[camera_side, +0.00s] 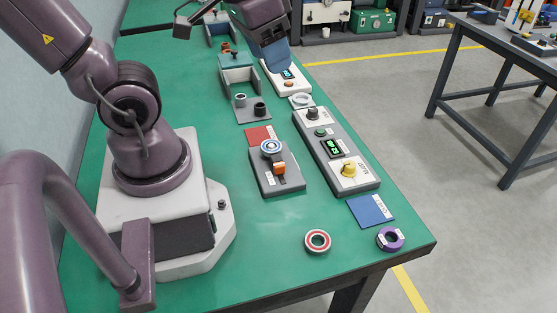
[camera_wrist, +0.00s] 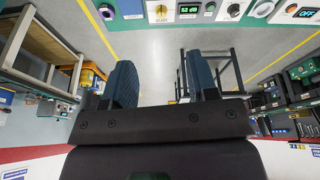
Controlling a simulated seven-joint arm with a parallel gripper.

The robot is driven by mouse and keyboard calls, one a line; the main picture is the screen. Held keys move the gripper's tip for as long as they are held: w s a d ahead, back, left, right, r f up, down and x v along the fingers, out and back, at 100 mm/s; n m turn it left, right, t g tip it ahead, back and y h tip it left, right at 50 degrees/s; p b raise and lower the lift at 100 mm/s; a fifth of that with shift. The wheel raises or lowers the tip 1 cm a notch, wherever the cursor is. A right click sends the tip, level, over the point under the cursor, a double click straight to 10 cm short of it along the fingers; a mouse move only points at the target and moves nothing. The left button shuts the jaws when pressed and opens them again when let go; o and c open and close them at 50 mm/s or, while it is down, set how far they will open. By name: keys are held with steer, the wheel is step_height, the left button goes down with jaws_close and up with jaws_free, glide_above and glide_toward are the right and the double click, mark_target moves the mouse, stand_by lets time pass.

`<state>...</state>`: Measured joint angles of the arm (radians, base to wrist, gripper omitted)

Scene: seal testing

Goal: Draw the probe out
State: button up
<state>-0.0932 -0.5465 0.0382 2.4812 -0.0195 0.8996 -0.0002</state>
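My gripper (camera_side: 278,58) is above the far part of the green bench, over or in front of a white device (camera_side: 288,79) with a small lit display. In the wrist view my gripper (camera_wrist: 162,82) has its two blue ribbed fingers wide apart, with only floor and distant furniture between them. I cannot pick out a probe for certain. A grey block (camera_side: 264,183) holds a round blue-and-white disc (camera_side: 271,147) and an orange-and-black clamp-like part (camera_side: 280,171). Beside it is a grey box (camera_side: 342,176) with a green display (camera_side: 335,147) and a yellow knob (camera_side: 348,169).
A red-and-silver ring (camera_side: 318,240) and a purple ring (camera_side: 390,238) lie near the front edge, with a blue mat (camera_side: 371,210) behind them. A red mat (camera_side: 260,136) and a grey plate with small fittings (camera_side: 251,107) lie mid-bench.

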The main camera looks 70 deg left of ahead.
steer(key=w+a+f+n+g+h, duration=0.25)
steer(key=a+f+n, duration=0.2)
steer(key=f, duration=0.25)
steer(key=n+g+h, duration=0.2)
steer(key=n, duration=0.8)
glide_toward(279, 164)
step_height(279, 164, up, 3)
steer(key=s+a, duration=0.1)
steer(key=s, duration=0.1)
steer(key=shift+n+t, duration=0.45)
steer(key=shift+n, duration=0.5)
steer(key=x, duration=0.8)
steer(key=w+x, duration=0.1)
steer(key=x, duration=0.3)
steer(key=shift+w+f, duration=0.1)
steer(key=shift+f, duration=0.2)
steer(key=shift+c, duration=0.2)
